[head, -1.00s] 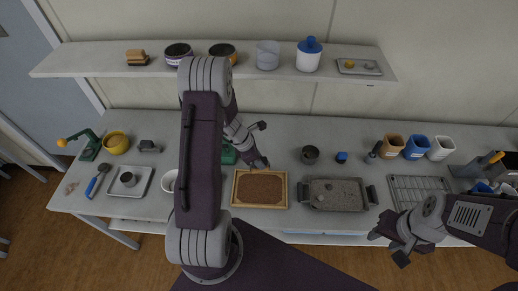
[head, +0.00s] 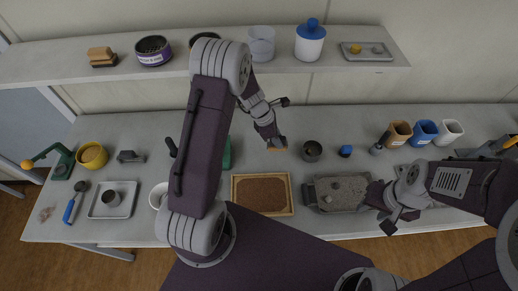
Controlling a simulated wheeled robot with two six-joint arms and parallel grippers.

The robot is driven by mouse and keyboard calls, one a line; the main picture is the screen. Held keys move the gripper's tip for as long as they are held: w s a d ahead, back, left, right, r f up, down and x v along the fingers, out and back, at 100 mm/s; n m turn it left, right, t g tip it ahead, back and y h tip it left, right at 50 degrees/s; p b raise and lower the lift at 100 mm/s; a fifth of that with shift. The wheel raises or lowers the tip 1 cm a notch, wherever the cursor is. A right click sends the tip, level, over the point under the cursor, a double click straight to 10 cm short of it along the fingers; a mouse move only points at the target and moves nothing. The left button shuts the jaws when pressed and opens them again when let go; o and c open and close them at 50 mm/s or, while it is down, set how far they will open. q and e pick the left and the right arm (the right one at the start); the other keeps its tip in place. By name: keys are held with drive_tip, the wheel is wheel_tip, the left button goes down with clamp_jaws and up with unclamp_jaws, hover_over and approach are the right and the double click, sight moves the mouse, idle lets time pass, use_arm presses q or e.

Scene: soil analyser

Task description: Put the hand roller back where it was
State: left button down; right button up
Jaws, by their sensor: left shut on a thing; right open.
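My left gripper (head: 270,132) is over the far middle of the table, beyond the wood-framed soil tray (head: 291,195). It is shut on a small tan-ended thing (head: 277,145), which I take to be the hand roller. The fingers hide most of it, and I cannot tell whether it touches the table. My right gripper (head: 394,218) is open and empty at the front, by the right end of the grey metal tray (head: 312,201).
A dark round pot (head: 312,151) and a small blue-topped thing (head: 345,151) stand right of my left gripper. Tan, blue and white cups (head: 449,132) stand farther right. A green object (head: 227,153) is partly hidden behind my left arm. The shelf (head: 200,71) overhangs the back.

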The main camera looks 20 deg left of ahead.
use_arm(q)
drive_tip(key=a+f+p, duration=0.1)
drive_tip(key=a+f, duration=0.2)
drive_tip(key=f, duration=0.1)
drive_tip(key=a+f, duration=0.4)
drive_tip(key=shift+a+f+p, duration=0.3)
drive_tip(key=shift+p, duration=0.05)
drive_tip(key=shift+s+d+f, duration=0.1)
drive_tip(key=shift+f, duration=0.05)
drive_tip(key=c, duration=1.3)
unclamp_jaws()
drive_tip(key=shift+o, duration=0.9)
